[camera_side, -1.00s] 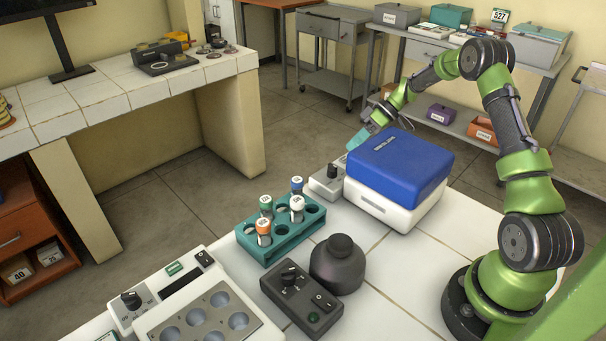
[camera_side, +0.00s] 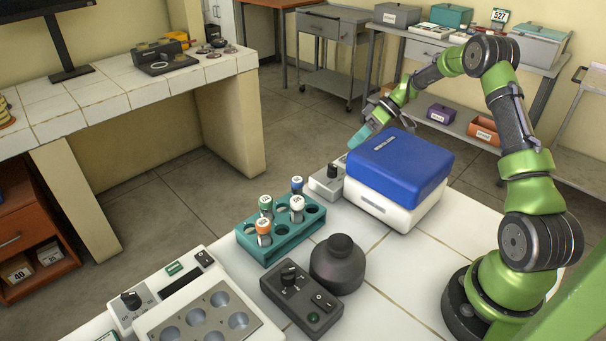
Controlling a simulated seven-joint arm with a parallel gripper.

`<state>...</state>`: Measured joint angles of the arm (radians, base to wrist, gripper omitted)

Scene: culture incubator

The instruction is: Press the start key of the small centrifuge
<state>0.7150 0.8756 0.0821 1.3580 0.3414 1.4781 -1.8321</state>
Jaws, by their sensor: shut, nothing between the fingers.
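The small centrifuge has a closed blue lid (camera_side: 400,160) on a white body (camera_side: 385,208). A grey control panel (camera_side: 327,184) with a dark knob (camera_side: 333,171) sits at its left side. The start key cannot be made out at this size; part of the panel side may be hidden by the body. My gripper (camera_side: 358,137) is shut and empty, its teal fingers pointing down and left beside the lid's far left corner. It is above and behind the control panel, and looks apart from it.
A teal rack (camera_side: 282,237) with several capped tubes stands left of the centrifuge. A dark vortex-like device (camera_side: 338,265) with a control box (camera_side: 300,298) is in front. A white block unit with round wells (camera_side: 205,310) is at the lower left. Tiled bench shows bare at right.

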